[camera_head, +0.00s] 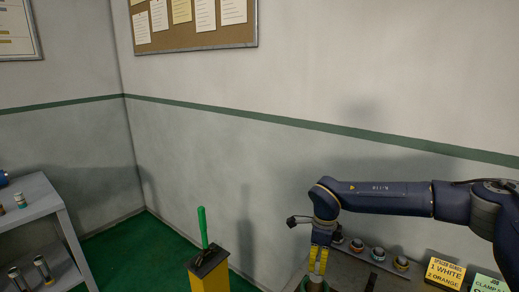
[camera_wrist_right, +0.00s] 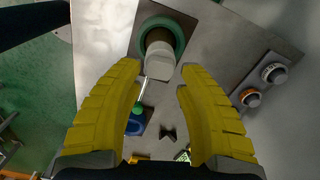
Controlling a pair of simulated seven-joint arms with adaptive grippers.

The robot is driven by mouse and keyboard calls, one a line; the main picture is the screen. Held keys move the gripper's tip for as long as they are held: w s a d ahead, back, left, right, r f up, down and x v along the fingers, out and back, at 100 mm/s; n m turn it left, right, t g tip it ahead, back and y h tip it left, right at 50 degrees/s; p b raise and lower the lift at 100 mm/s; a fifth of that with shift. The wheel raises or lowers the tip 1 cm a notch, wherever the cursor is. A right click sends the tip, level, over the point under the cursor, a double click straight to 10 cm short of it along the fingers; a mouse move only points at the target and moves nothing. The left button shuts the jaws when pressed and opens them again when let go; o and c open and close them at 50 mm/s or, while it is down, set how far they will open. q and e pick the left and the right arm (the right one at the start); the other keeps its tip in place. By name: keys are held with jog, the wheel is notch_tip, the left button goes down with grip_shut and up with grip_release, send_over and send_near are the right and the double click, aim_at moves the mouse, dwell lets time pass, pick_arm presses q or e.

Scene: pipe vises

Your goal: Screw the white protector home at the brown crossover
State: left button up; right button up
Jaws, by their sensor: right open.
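In the right wrist view, a white protector (camera_wrist_right: 160,66) shows at the end of the brown crossover (camera_wrist_right: 159,36), which stands inside a green ring (camera_wrist_right: 178,28). I cannot tell how far the protector is threaded on. My right gripper (camera_wrist_right: 158,78) is open, its yellow fingers apart on either side of the protector, and I see no clear contact. In the head view, my right gripper (camera_head: 318,262) points down over a green fixture (camera_head: 318,287) at the bottom edge, and its fingers hide the protector. My left gripper is not in view.
Several ringed caps (camera_head: 378,254) stand on the bench right of the gripper, near a yellow sign (camera_head: 444,273) reading "1 WHITE 2 ORANGE". A yellow stand with a green handle (camera_head: 203,228) is left of it. A grey shelf (camera_head: 45,222) is far left.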

jog(key=n, duration=0.7)
jog(key=shift+n, duration=0.4)
jog(key=shift+f, duration=0.1)
jog(key=shift+f, duration=1)
jog(key=shift+c, duration=0.4)
grip_shut()
